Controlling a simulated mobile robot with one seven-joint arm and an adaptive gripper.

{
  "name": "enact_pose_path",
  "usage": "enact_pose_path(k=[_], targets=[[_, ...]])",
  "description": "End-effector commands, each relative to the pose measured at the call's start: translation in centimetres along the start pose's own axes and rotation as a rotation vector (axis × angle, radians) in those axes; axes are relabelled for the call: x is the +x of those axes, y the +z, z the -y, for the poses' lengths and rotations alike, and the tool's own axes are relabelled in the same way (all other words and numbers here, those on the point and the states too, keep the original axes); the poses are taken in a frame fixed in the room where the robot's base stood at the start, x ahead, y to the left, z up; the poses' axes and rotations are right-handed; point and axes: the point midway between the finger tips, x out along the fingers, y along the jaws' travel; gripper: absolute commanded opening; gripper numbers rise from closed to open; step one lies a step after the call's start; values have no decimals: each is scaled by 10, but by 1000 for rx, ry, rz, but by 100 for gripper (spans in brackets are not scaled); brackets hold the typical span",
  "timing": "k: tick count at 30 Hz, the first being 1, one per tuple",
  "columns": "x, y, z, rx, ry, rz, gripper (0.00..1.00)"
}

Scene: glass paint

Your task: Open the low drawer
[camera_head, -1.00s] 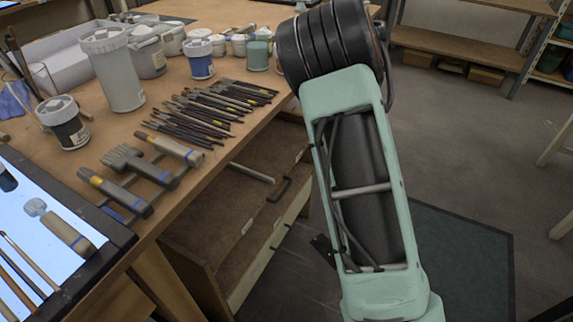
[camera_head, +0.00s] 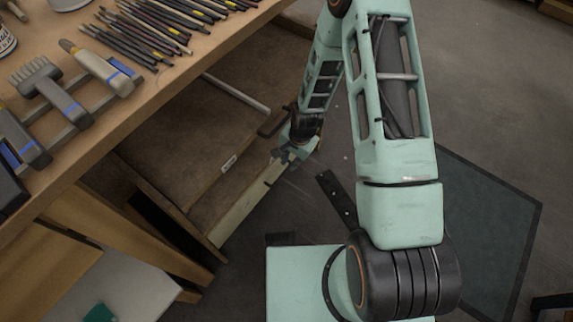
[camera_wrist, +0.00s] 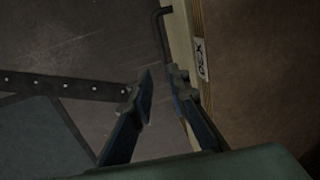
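Under the table, the drawer unit shows a pale cream front (camera_head: 238,215) below a brown surface (camera_head: 215,185) with a white label. In the head view, my gripper (camera_head: 287,154) is beside this cream front, small and partly covered by my arm. Nothing is held between the fingers.
A dark perforated bar (camera_head: 337,198) is close to the gripper. A dark mat (camera_head: 485,215) covers floor at right.

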Motion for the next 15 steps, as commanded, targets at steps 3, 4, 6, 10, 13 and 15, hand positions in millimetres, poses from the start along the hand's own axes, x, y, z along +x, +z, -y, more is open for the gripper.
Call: enact_pose_path(k=[3,4,6,10,13,15], targets=[[5,0,2,27,-9,-6,16],[6,0,2,30,-10,-6,16],[8,-1,3,33,-11,-7,16],[19,-1,3,33,-11,-8,16],[35,-1,2,33,-10,-7,16],[47,-1,2,34,-10,-8,16]])
